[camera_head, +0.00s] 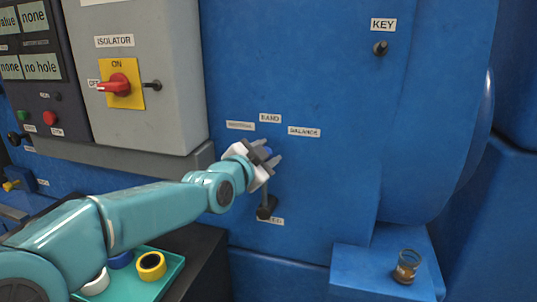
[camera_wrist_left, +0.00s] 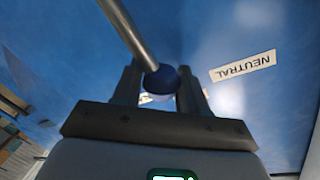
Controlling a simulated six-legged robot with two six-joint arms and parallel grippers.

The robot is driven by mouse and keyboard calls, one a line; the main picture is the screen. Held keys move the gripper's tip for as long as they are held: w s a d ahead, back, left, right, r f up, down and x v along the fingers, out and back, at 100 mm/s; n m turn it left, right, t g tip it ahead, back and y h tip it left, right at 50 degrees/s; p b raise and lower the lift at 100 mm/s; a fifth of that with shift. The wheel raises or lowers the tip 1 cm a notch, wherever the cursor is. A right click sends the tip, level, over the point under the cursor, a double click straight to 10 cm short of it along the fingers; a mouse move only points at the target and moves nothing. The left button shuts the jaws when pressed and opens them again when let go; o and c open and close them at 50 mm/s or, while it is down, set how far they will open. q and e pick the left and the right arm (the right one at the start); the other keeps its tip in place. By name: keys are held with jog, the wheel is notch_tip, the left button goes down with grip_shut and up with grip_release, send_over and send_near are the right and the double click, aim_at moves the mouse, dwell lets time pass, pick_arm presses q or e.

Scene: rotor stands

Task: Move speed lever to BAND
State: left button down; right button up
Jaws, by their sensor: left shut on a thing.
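The speed lever is a thin metal rod (camera_head: 264,190) rising from a dark pivot on the blue machine face. It stands close to upright, below the BAND label (camera_head: 270,118). In the left wrist view its rod (camera_wrist_left: 125,32) ends in a round dark blue knob (camera_wrist_left: 161,78). My left gripper (camera_head: 268,152) is shut on this knob; in the left wrist view, one finger of my left gripper (camera_wrist_left: 160,88) is on each side of it. The gripper partly hides the knob in the head view. My right gripper is not in view.
A NEUTRAL label (camera_wrist_left: 243,66) shows beside the lever in the left wrist view. A BALANCE label (camera_head: 304,132) is right of BAND. The grey isolator box (camera_head: 160,40) is up left, the KEY switch (camera_head: 380,48) up right. A teal tray (camera_head: 172,282) with rolls lies below my arm.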

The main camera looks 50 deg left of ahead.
pick_arm(q)
jog(key=shift+a+r, duration=0.1)
jog(key=c, duration=1)
grip_release()
jog(key=shift+c, duration=0.2)
jog(key=o, duration=0.3)
jog(key=shift+s+a, duration=0.1)
jog(key=shift+o, duration=0.2)
jog(key=shift+s+a, duration=0.1)
jog(key=shift+d, duration=0.3)
jog(key=b+v, duration=0.2)
jog(key=v, duration=1.4)
jog(key=shift+f+b, duration=0.2)
jog(key=shift+b, duration=0.1)
jog(key=shift+s+a, duration=0.1)
jog(key=shift+s, duration=0.1)
